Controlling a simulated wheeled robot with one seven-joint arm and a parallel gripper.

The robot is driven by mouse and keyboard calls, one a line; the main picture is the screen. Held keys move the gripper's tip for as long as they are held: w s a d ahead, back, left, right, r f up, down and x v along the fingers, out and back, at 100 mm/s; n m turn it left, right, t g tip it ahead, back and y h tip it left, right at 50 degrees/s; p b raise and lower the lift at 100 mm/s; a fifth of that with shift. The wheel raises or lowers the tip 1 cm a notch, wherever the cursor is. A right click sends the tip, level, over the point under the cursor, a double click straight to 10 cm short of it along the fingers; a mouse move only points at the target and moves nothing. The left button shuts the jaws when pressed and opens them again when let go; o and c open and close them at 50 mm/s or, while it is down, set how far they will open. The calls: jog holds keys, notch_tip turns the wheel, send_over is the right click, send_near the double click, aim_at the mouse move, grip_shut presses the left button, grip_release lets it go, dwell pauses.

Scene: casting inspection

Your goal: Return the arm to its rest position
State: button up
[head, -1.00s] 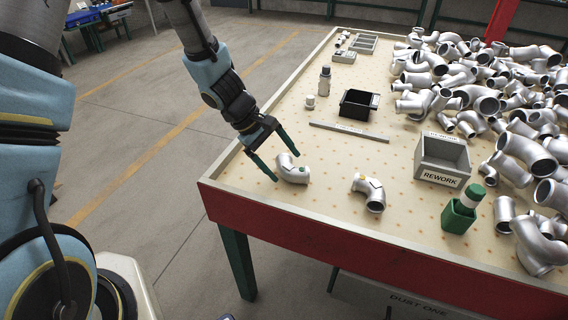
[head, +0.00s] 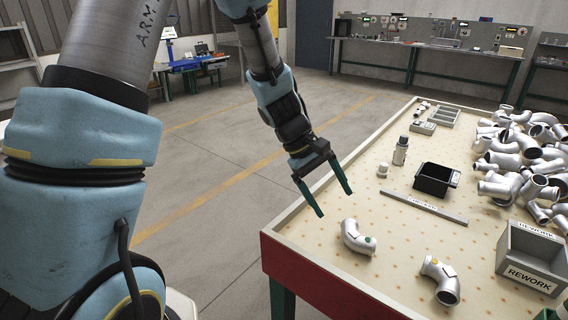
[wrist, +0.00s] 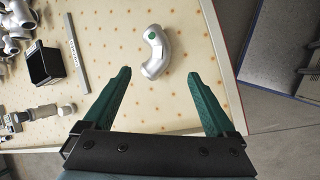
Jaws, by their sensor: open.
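My gripper (head: 332,200) is open and empty, its two green fingers spread apart above the table's left edge in the head view. It also shows in the wrist view (wrist: 160,95), with a pipe elbow (wrist: 155,52) beyond the fingertips and apart from them. The same silver elbow, with a green dot, lies on the table (head: 310,225) in the head view (head: 357,238), below and to the right of the fingers. My arm reaches down from the top of the head view.
A second elbow (head: 440,281) with a yellow mark lies nearby. Several castings are piled at right. The floor left of the table is clear.

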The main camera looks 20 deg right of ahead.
jog(key=w+a+r+t+y, duration=0.1)
jog(key=a+t, duration=0.1)
jog(key=a, duration=0.9)
jog(key=w+a+r+m+t+y, duration=0.1)
jog(key=w+a+r+y, duration=0.1)
jog(key=a, duration=1)
jog(key=w+a+r+m+t+y, duration=0.1)
jog(key=w+a+r+t, duration=0.1)
jog(key=a, duration=0.9)
jog(key=shift+w+a+t+y, duration=0.2)
jog(key=shift+t+y, duration=0.1)
jog(key=shift+y, duration=0.1)
